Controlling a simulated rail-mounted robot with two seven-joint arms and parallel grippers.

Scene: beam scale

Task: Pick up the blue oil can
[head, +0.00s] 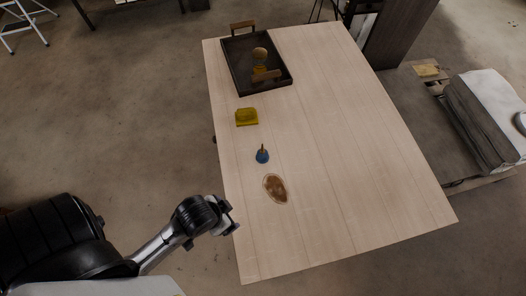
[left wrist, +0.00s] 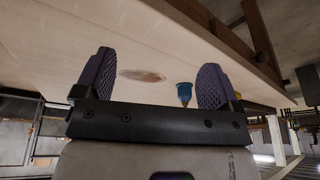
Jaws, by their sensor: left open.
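The blue oil can (head: 262,156) stands on the wooden table (head: 340,130), near its left edge, with a thin brownish spout on top. It also shows in the left wrist view (left wrist: 184,91), beyond the fingers and close to the right finger. My left gripper (head: 232,215) is at the table's left edge, below and left of the can in the head view, apart from it. In the left wrist view my left gripper (left wrist: 153,82) has its two dark ribbed fingers wide apart with nothing between them. My right gripper is not in view.
A brown oval patch (head: 275,188) lies on the table just in front of the can. A yellow block-like thing (head: 247,117) sits behind the can. A dark tray (head: 284,83) with wooden and yellow items stands at the back left. The right side of the table is clear.

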